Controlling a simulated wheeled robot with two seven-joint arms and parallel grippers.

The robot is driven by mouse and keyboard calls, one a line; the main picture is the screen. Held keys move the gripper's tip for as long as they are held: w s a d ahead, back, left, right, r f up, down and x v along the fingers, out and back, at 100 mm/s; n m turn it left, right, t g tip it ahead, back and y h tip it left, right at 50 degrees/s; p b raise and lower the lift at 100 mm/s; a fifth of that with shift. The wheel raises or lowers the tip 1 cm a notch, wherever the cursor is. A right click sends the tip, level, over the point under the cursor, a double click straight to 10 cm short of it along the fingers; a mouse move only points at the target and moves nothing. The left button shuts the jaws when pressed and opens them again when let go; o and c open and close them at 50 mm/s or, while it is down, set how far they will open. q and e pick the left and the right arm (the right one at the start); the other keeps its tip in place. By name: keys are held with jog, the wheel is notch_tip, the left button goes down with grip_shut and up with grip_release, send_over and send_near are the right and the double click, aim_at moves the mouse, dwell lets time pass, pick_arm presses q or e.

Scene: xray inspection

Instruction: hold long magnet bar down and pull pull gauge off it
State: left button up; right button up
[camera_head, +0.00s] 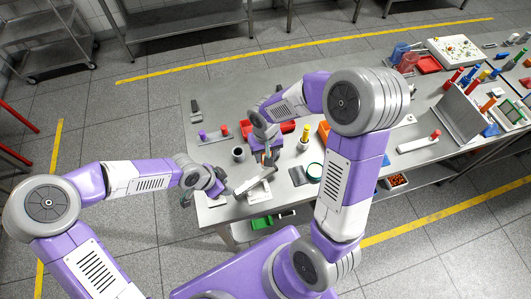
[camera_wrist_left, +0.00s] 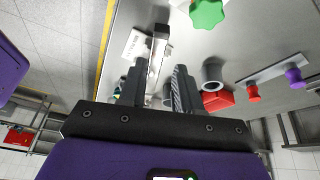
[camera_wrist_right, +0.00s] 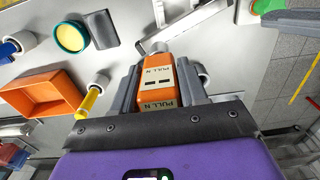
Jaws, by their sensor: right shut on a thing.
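The long magnet bar (camera_head: 250,183) is a silver bar at the table's front left, beside a white block (camera_head: 259,193). In the left wrist view the bar (camera_wrist_left: 156,58) runs between the fingers of my left gripper (camera_wrist_left: 157,82), which stand apart with gaps beside it. The orange pull gauge (camera_wrist_right: 158,80), marked PULL N, is held between the fingers of my right gripper (camera_wrist_right: 158,88). Its grey round tip (camera_wrist_right: 157,47) points toward the bar; I cannot tell whether they touch. In the head view the gauge is mostly hidden by my right gripper (camera_head: 266,157).
A grey ring (camera_head: 238,154) stands behind the bar. A rack with red and purple knobs (camera_wrist_left: 275,72) lies beyond it. An orange bin (camera_wrist_right: 45,93), a yellow-handled tool (camera_wrist_right: 90,98) and a green-rimmed round container (camera_wrist_right: 71,37) stand near the right gripper. The table's front edge is close.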

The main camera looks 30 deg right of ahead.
aim_at(238, 191)
pick_arm(q)
jog(key=x, duration=0.9)
jog(key=shift+f, duration=0.3)
grip_shut()
jog(key=shift+o, duration=0.7)
grip_release()
jog(key=shift+d, duration=0.1)
jog(key=o, duration=0.3)
jog(key=shift+r, duration=0.1)
jog(key=v, duration=1.2)
jog(key=shift+c, duration=0.3)
